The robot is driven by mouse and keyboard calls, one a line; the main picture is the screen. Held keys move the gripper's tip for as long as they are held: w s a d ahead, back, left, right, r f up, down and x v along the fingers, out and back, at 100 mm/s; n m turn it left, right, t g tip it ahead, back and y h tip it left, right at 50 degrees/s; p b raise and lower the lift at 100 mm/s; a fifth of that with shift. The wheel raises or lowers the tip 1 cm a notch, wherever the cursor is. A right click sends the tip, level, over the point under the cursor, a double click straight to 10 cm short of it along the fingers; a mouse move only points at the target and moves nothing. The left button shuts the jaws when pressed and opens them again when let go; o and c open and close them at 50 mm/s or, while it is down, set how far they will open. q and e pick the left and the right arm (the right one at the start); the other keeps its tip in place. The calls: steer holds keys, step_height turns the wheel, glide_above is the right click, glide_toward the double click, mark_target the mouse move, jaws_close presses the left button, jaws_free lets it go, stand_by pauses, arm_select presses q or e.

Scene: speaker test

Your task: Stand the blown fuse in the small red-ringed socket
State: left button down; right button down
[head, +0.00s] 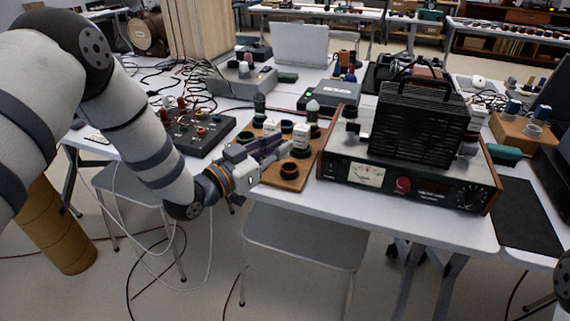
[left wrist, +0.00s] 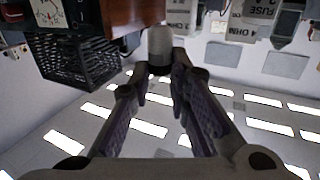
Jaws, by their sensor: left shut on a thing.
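My left gripper (head: 283,149) reaches over the brown wooden board (head: 287,184) on the white table. In the left wrist view, its fingers are shut on a pale, round-ended piece with a dark end (left wrist: 160,46), which I take to be the blown fuse. In the head view the fingers hide most of it. A dark cup-like socket with a reddish rim (head: 290,168) sits on the board's near part, just below the fingertips in the picture. It looks empty. I cannot tell the gripper's exact height above the board. My right gripper is out of view.
White labelled blocks (head: 301,137) and dark upright pieces (head: 259,106) stand on the board close behind the gripper. A large amplifier with a black cage (head: 420,122) stands to the right. A black control box (head: 192,130) with cables is to the left. The table's front edge is near.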

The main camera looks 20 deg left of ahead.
arm_select(q)
steer(key=shift+w+d+f, duration=0.25)
steer(key=shift+f, duration=0.1)
steer(key=shift+w+d+f+b, duration=0.15)
steer(key=shift+f+b, duration=0.05)
steer(key=shift+f, duration=0.7)
steer(key=shift+w+d+f+b, duration=0.1)
steer(key=shift+f+b, duration=0.1)
steer(key=shift+f, duration=0.65)
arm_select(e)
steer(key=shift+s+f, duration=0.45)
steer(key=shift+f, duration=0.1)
arm_select(q)
steer(key=shift+f, duration=0.35)
steer(key=c, duration=1.5)
jaws_free()
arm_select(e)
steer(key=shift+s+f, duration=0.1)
